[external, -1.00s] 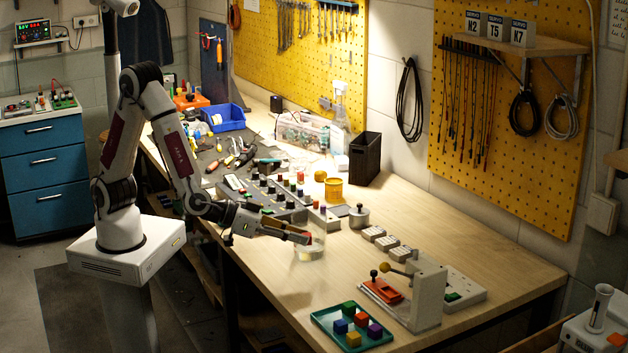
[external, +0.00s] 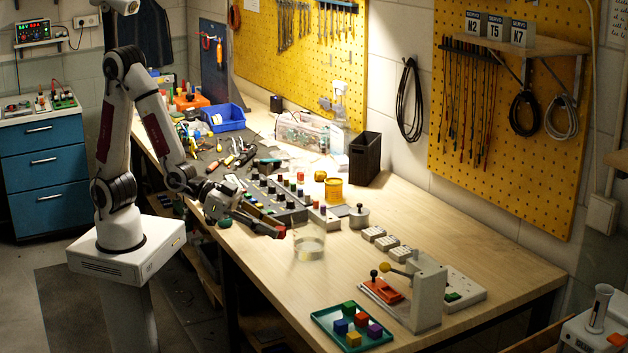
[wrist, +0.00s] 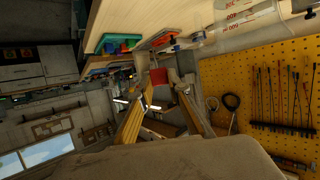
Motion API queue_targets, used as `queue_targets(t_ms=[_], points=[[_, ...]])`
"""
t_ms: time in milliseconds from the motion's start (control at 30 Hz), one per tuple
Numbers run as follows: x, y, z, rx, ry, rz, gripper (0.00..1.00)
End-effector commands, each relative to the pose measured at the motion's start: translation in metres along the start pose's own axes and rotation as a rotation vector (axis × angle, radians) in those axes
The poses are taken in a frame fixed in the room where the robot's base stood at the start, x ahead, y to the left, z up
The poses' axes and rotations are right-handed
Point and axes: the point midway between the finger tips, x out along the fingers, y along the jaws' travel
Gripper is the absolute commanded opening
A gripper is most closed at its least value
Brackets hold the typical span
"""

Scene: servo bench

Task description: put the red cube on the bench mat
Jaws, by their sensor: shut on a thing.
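The red cube (external: 282,232) is held at the tip of my gripper (external: 277,231), which is shut on it beside the glass beaker, near the bench's front edge. In the wrist view the red cube (wrist: 160,76) shows between the fingertips of my gripper (wrist: 159,84). The bench mat (external: 203,158) is the dark grey sheet on the far left part of the bench, partly covered by tools and boxes. The cube is apart from it.
The clear beaker (external: 309,244) stands just right of the cube. A block of coloured knobs (external: 277,204) lies behind my gripper. A teal tray (external: 325,320) with several coloured cubes is at the near right. The bench's middle right is clear wood.

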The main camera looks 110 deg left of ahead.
Motion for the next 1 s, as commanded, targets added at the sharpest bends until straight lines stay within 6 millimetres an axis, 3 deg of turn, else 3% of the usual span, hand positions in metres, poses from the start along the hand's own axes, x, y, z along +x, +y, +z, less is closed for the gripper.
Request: queue_targets(t_ms=[600,1000], points=[[-0.062,-0.049,-0.038,0.014,0.005,0.033,0.09],[-0.083,-0.079,-0.066,-0.007,0.001,-0.019,0.09]])
